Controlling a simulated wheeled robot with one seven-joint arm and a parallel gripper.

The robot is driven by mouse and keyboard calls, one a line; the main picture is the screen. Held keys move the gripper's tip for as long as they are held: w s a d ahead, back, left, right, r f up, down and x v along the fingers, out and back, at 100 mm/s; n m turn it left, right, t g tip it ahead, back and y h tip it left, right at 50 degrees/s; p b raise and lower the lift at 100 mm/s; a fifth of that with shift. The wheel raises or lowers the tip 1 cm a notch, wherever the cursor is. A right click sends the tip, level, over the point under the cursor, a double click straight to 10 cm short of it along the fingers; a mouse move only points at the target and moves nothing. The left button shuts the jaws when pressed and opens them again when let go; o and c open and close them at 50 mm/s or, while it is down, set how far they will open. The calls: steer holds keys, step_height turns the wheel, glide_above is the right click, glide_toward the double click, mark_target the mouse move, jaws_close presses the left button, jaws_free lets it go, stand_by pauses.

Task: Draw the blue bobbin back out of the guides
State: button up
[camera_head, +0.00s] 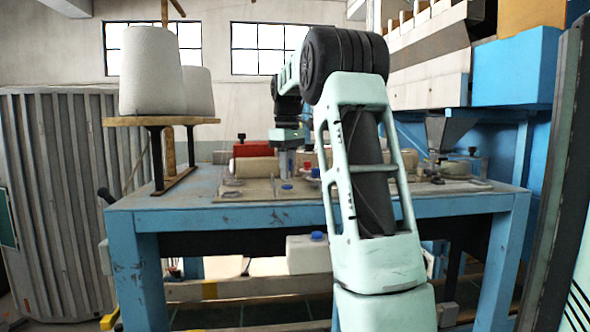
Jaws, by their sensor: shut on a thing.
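My gripper (287,172) points down over the work table, low above the board (262,190) on its top. It is small in view and shut. A small blue piece (287,187), which looks like the blue bobbin, shows right at its fingertips. The exact contact and the guides are too small to make out.
The blue-framed table (250,218) carries a red block with a tan roll (256,167) behind the board. Large white cones (152,72) stand on a raised wooden shelf at the left. Metal fittings (437,165) crowd the right side. A white container (308,255) sits below.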

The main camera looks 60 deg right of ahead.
steer(key=shift+w+a+r+p, duration=0.1)
steer(key=shift+w+a+p, duration=0.85)
steer(key=shift+w+a, duration=0.8)
steer(key=shift+w+a+f+p, duration=0.1)
steer(key=shift+w+a+p, duration=1.1)
steer(key=shift+w, duration=1)
steer(key=shift+w+a+r+p, duration=0.1)
steer(key=shift+w+a+p, duration=0.65)
steer(key=shift+w+a, duration=1.1)
steer(key=shift+d+f+b, duration=0.15)
steer(key=shift+f+b, duration=0.2)
steer(key=shift+f, duration=0.35)
steer(key=o, duration=1)
steer(key=shift+o, duration=0.2)
step_height(320, 180, up, 17)
steer(key=shift+r, duration=0.2)
